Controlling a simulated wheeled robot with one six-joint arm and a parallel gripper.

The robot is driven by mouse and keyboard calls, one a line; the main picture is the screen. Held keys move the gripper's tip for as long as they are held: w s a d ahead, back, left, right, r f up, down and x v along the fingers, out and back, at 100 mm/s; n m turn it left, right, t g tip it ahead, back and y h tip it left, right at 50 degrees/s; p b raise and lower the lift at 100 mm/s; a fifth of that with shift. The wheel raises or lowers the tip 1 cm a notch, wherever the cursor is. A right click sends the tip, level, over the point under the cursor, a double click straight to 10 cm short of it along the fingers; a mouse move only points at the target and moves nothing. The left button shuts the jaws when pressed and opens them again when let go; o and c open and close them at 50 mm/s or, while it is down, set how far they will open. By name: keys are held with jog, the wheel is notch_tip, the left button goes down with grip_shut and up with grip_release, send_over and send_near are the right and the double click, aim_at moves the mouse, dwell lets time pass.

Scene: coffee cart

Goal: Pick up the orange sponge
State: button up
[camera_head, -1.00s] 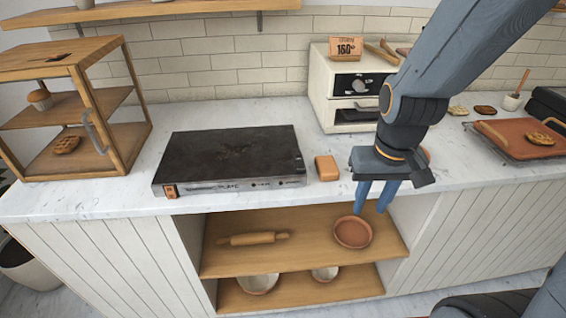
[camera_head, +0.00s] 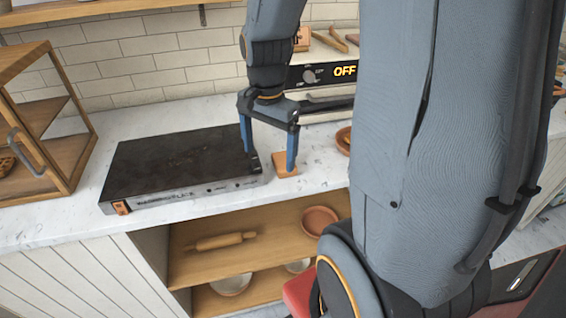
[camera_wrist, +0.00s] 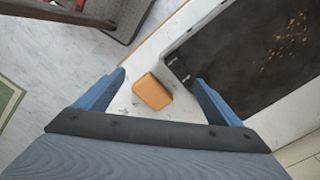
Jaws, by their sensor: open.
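The orange sponge (camera_head: 286,163) is a small block lying on the white marble counter, just right of the black griddle, near the counter's front edge. My gripper (camera_head: 272,165) is open above it, with its blue fingers pointing down. In the head view one finger is by the griddle's right end and the other overlaps the sponge. In the wrist view the sponge (camera_wrist: 152,92) shows whole between the two spread fingers (camera_wrist: 160,82), slightly nearer the left one. Nothing is held. Whether a finger touches the sponge cannot be told.
The black griddle (camera_head: 170,165) is close on the sponge's left. An oven whose display reads OFF (camera_head: 345,71) stands behind my gripper. A terracotta bowl (camera_head: 344,140) is to the right. Below is an open shelf with a rolling pin (camera_head: 220,241) and bowls.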

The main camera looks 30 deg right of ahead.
aim_at(284, 160)
jog(key=d+m, duration=0.1)
jog(key=m, duration=0.1)
jog(key=w+d+m, duration=0.1)
jog(key=d+m, duration=0.1)
jog(key=w+d+r+m, duration=0.1)
jog(key=m, duration=0.1)
jog(key=shift+d+m, duration=0.25)
jog(key=shift+m, duration=0.05)
jog(key=shift+w+d+m, duration=0.1)
jog(key=shift+d+m, duration=0.4)
jog(key=shift+m, duration=0.3)
jog(key=shift+f+p, duration=1.35)
jog(key=shift+f, duration=2.45)
jog(key=c, duration=1.2)
jog(key=shift+d+r, duration=0.1)
jog(key=shift+r, duration=0.05)
notch_tip(284, 160, up, 10)
jog(key=shift+f+b, duration=0.1)
jog(key=shift+b, duration=1)
